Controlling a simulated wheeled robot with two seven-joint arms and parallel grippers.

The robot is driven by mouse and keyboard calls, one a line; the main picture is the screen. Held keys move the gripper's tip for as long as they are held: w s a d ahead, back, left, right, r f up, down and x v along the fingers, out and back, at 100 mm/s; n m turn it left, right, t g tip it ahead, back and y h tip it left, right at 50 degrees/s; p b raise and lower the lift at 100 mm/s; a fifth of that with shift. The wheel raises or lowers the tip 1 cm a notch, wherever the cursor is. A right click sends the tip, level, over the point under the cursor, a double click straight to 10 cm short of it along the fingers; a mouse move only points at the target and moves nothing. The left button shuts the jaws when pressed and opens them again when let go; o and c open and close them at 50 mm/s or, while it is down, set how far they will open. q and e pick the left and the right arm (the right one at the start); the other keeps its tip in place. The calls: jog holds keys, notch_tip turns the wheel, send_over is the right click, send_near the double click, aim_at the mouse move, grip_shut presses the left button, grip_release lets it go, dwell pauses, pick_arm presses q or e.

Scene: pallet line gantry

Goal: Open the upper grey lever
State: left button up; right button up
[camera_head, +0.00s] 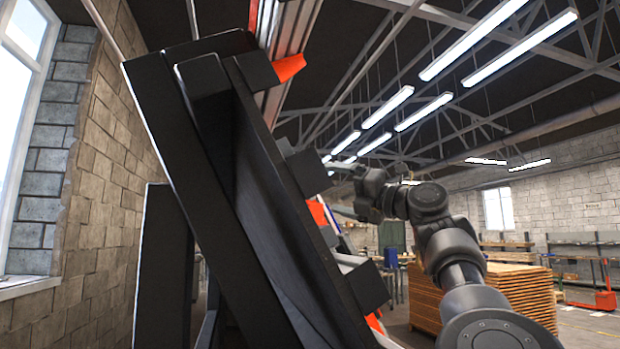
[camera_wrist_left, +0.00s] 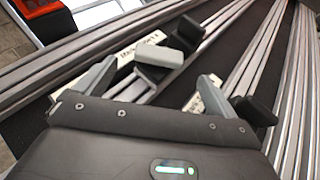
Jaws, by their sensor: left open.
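In the left wrist view, a grey lever (camera_wrist_left: 160,56) with a dark base stands beside a white printed label (camera_wrist_left: 141,46), out beyond my left gripper (camera_wrist_left: 155,84). A black-and-grey piece sits just behind it. A second white label (camera_wrist_left: 195,104) lies lower, partly hidden by a grey piece. My left gripper is open, and no object shows held in it.
A tilted black frame (camera_head: 165,150) stands close in the head view, with an orange part (camera_head: 289,67) at its top. Metal rails (camera_wrist_left: 262,60) run across the wrist view. A stack of wooden boards (camera_head: 525,290) stands at the right.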

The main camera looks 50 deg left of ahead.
pick_arm(q)
jog(key=p+x, duration=0.3)
jog(key=x, duration=0.4)
jog(key=shift+r+p, duration=0.1)
jog(key=shift+p, duration=0.3)
jog(key=shift+s+a, duration=0.2)
jog(key=shift+a, duration=0.4)
jog(key=c, duration=1)
jog(key=shift+n+g, duration=0.4)
jog(key=shift+g, duration=0.1)
jog(key=shift+n+g, duration=0.5)
jog(key=shift+g, duration=0.1)
jog(key=shift+d, duration=0.1)
